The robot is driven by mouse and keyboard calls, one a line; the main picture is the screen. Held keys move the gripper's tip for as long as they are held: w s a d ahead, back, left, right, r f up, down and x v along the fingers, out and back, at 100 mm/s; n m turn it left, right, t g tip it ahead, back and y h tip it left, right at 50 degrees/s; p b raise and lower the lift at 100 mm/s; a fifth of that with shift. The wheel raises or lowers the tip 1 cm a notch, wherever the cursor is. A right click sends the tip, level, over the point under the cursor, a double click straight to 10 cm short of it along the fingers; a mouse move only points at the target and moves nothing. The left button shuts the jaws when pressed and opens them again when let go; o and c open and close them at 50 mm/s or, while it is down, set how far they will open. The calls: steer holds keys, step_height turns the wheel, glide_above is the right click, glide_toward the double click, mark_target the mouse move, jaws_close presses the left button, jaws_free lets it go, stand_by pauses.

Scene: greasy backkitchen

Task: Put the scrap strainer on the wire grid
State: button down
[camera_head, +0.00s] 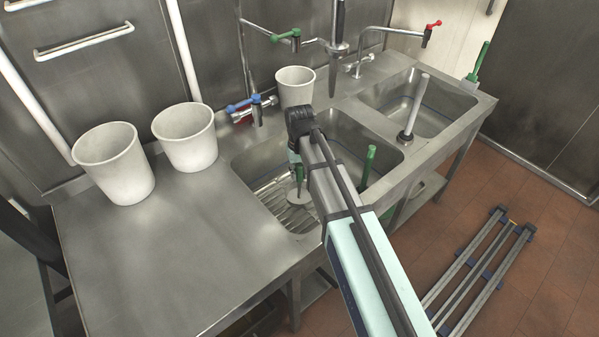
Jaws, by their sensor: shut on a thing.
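The scrap strainer (299,195) is a grey disc with an upright green stem, low in the left sink. My gripper (297,168) points down into this sink and is shut on the strainer's green stem; my arm hides most of the fingers. The wire grid (283,213) appears as pale parallel bars at the left end of the same sink's floor. The strainer shows over the grid's right part. I cannot tell whether it touches the grid or hangs just above it.
The left sink (245,165) has steep walls around my gripper. A green-handled thing (367,165) stands to the right. A grey pipe (412,110) stands in the right sink (445,105). White buckets (113,165) (186,138) (295,87) and taps (252,106) line the back. The left counter's front (160,255) is clear.

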steer(key=shift+f, duration=0.1)
steer(key=c, duration=0.9)
jaws_free()
step_height(320, 180, up, 12)
steer(key=shift+r+b, duration=0.15)
steer(key=shift+b, duration=0.85)
